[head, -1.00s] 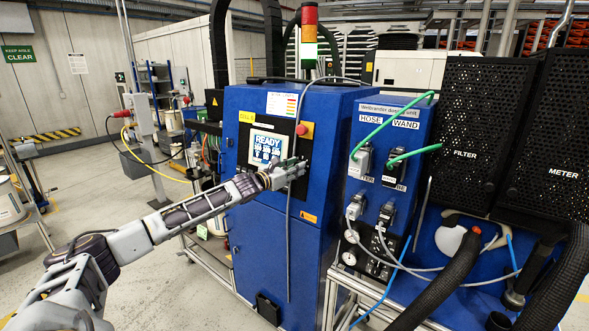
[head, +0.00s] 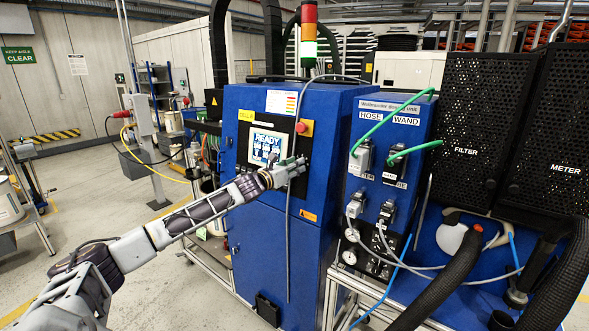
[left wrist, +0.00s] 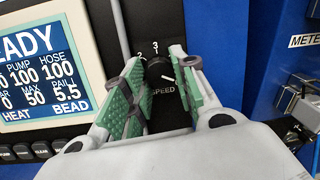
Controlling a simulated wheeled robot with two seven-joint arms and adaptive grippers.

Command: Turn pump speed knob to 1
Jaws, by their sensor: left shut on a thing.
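The pump speed knob (left wrist: 158,74) is a round black knob on a black panel, with the word SPEED below it. The numbers 2 and 3 show above it in the left wrist view; the rest of the dial is hidden by the fingers. Its white pointer line points right and slightly down. My left gripper (left wrist: 156,88) has its green-padded fingers on both sides of the knob and is shut on it. In the head view my left gripper (head: 287,172) is at the panel just right of the screen, hiding the knob. My right gripper is not in view.
The lit screen (head: 266,146) reading READY is left of the gripper. A red button on yellow (head: 304,128) sits above. A grey cable (head: 288,235) hangs down the blue cabinet (head: 262,240). Green hoses (head: 408,153) are at the right.

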